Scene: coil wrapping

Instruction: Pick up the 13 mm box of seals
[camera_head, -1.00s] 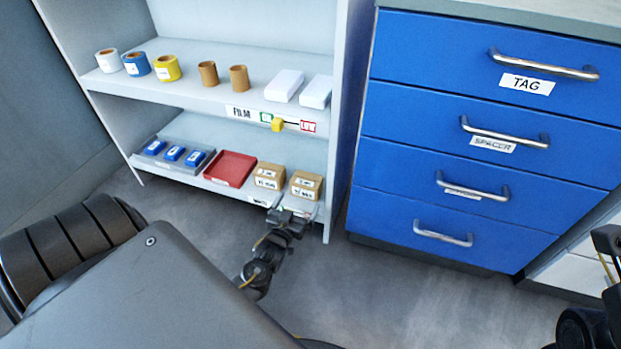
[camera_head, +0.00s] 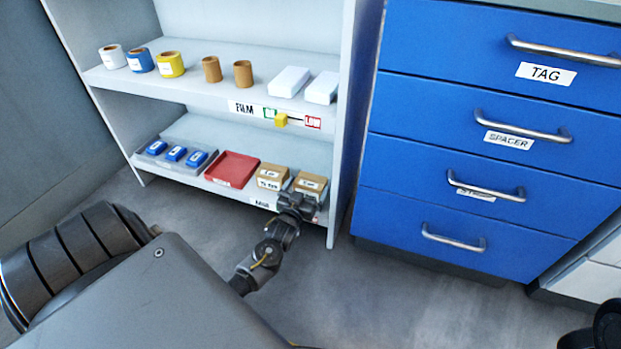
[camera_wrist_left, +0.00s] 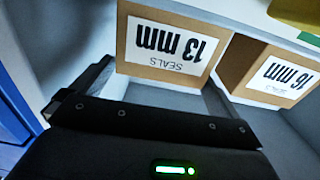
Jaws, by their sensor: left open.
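The 13 mm box of seals (camera_head: 312,182) is a brown carton with a white label, at the right end of the lower shelf. In the left wrist view the box (camera_wrist_left: 172,47) appears upside down, its "13 mm SEALS" label facing the camera. My left gripper (camera_head: 298,203) is open, right in front of this box and partly covering it in the head view. One dark finger shows left of the box in the wrist view. The box still rests on the shelf, and contact with the fingers cannot be told. My right gripper is out of view.
A similar 16 mm box (camera_head: 272,178) stands close beside it; it also shows in the wrist view (camera_wrist_left: 280,76). A red tray (camera_head: 232,169) and blue items (camera_head: 176,154) lie further left. The shelf's side panel (camera_head: 345,130) and blue drawers (camera_head: 480,140) stand to the right.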

